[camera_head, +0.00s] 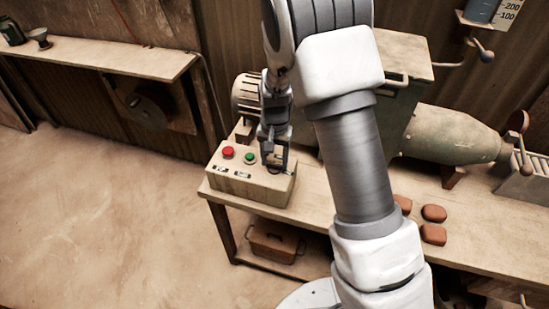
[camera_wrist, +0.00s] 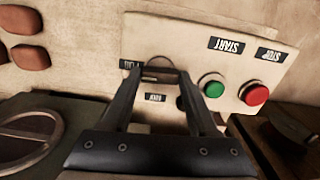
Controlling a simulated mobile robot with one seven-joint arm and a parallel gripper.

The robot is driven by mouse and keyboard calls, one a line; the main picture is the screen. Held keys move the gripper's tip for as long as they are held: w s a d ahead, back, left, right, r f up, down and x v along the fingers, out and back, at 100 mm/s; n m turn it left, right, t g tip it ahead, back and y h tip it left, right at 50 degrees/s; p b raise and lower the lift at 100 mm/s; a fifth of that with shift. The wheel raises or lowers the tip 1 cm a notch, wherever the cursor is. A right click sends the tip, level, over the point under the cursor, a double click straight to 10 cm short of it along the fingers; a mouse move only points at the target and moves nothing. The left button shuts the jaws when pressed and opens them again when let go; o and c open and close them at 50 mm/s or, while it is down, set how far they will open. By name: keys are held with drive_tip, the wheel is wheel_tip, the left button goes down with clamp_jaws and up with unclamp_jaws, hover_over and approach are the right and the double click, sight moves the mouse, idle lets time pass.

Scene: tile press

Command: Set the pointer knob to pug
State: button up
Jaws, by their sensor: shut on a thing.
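The pale control box (camera_head: 245,188) sits at the table's left end. Its pointer knob (camera_wrist: 158,74) is largely hidden between my fingers, and I cannot tell which way its pointer faces. My gripper (camera_head: 274,164) reaches down to the panel and is shut on the knob; the wrist view shows both fingers (camera_wrist: 160,80) on either side of it. A label (camera_wrist: 130,64), upside down and seeming to read PUG, lies left of the knob in the wrist view. A second small label (camera_wrist: 155,98) lies below, too small to read surely.
The green START button (camera_wrist: 212,86) and red STOP button (camera_wrist: 256,94) are close beside my gripper. A motor (camera_head: 246,95) stands behind the box. Several brown tiles (camera_head: 434,213) lie to the right on the table (camera_head: 470,236). A brown bin (camera_head: 274,243) is below.

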sight(275, 163)
drive_tip(key=shift+m, duration=0.4)
drive_tip(key=o, duration=1.4)
drive_tip(key=shift+r+p, duration=1)
drive_tip(key=shift+r, duration=7.75)
drive_tip(key=shift+r, duration=0.1)
